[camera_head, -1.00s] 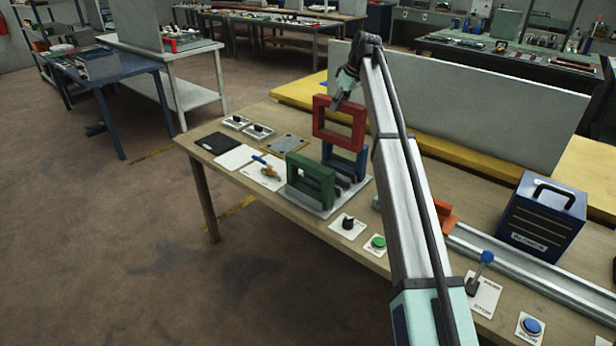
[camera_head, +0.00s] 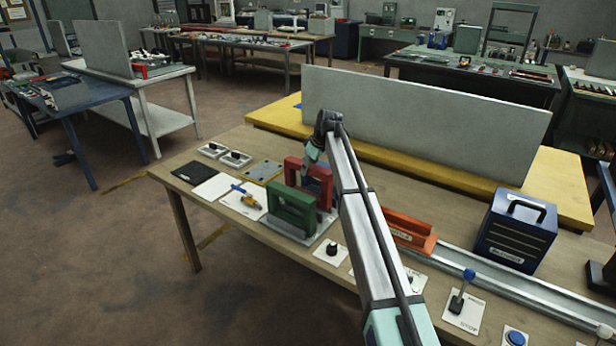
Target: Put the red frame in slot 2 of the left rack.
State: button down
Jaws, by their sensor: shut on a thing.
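The red frame (camera_head: 326,188) is upright and low at the left rack, behind the green frame (camera_head: 291,207). My gripper (camera_head: 311,160) is shut on the red frame's top bar. The green frame stands in the front of the left rack (camera_head: 297,237), whose grey base shows below it. The green frame and my arm hide the red frame's lower part, so I cannot tell which slot it is over or whether it is seated. The blue frame is almost wholly hidden now.
My arm crosses the table in front of an orange piece (camera_head: 410,229) by a metal rail (camera_head: 480,258). A blue box (camera_head: 515,232) stands to the right. A grey panel (camera_head: 420,120) rises behind the table. Buttons and a lever (camera_head: 461,292) line the front edge.

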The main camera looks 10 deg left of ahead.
jog(key=p, duration=0.1)
send_over(308, 193)
jog(key=shift+w+f, duration=0.15)
jog(key=shift+f, duration=1.1)
jog(key=shift+w+f, duration=0.15)
jog(key=shift+f, duration=1.2)
jog(key=c, duration=0.7)
grip_release()
jog(key=shift+o, duration=0.2)
jog(key=b+v, duration=0.3)
jog(key=v, duration=0.9)
jog(key=shift+s, duration=0.15)
